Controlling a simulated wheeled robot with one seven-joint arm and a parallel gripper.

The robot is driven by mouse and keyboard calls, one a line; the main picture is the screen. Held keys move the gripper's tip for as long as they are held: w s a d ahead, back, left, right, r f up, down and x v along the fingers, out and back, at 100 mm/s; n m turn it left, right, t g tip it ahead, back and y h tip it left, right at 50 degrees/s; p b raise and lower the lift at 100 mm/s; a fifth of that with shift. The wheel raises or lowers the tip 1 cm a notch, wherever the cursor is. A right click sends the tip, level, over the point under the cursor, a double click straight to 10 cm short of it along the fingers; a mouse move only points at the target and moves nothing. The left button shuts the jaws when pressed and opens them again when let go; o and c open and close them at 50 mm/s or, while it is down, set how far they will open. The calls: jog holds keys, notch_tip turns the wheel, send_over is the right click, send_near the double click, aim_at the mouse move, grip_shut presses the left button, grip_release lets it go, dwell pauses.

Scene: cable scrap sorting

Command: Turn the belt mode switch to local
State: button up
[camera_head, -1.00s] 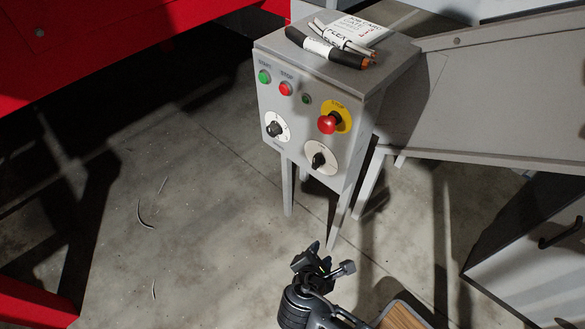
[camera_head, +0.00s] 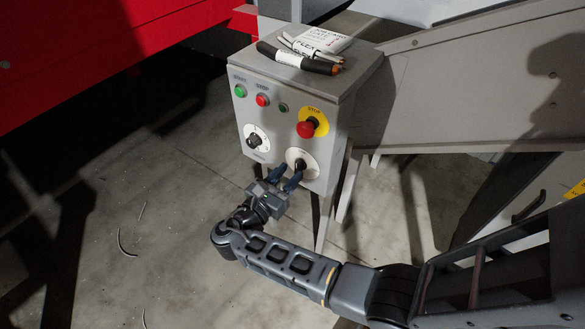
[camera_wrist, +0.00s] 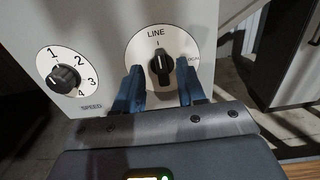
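The belt mode switch (camera_head: 301,163) is a black knob on a round white dial at the lower right of the grey control box. In the wrist view the mode knob (camera_wrist: 161,64) points up at the word LINE; a second label at the dial's right is partly cut off by my finger. My gripper (camera_head: 286,176) is in front of this dial. Its two blue fingers (camera_wrist: 160,88) are open, one to each side of the knob and a little below it in the picture. I cannot tell whether they touch the panel; nothing shows between them except the knob.
The speed dial (camera_wrist: 63,77) is just left, with the speed knob also in the head view (camera_head: 254,142). A red emergency stop button (camera_head: 307,129) sits above the mode switch. Cable pieces (camera_head: 299,57) and papers lie on the box. A grey chute (camera_head: 440,100) stands at right.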

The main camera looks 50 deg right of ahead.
aim_at(298, 167)
jog(key=shift+d, duration=1.4)
jog(key=shift+c, duration=0.3)
grip_shut()
